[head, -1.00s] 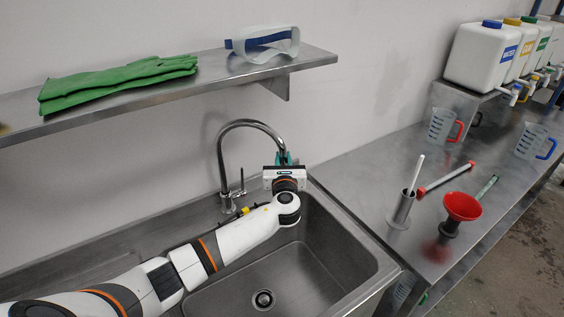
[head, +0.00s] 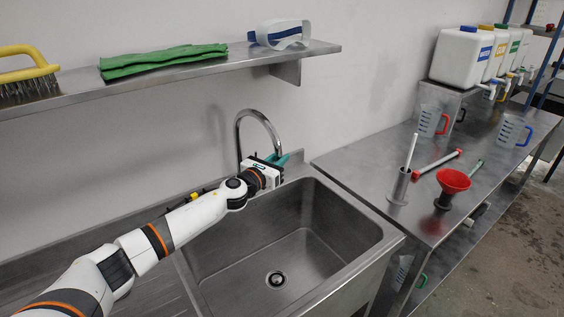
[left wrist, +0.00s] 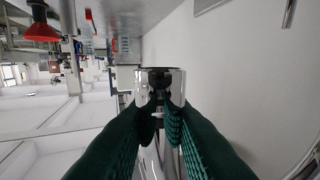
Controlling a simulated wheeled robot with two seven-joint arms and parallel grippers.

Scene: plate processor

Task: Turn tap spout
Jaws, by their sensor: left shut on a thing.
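The tap spout (head: 259,115) is a chrome arch that rises behind the sink in the head view. Its tip end is hidden by my left gripper (head: 284,160), which is shut on it. The green fingers point right, toward the sink's back right corner. In the left wrist view, my left gripper (left wrist: 159,112) has both dark green fingers closed in around the chrome end of the spout (left wrist: 174,86). The foot of the tap is hidden behind my left arm. My right gripper is in neither view.
The steel sink basin (head: 300,240) lies below, empty, with a drain. A wall shelf (head: 215,70) above holds green gloves (head: 165,58), goggles (head: 280,34) and a brush (head: 28,75). The counter (head: 350,165) on the right carries a red funnel (head: 453,181), jugs and canisters.

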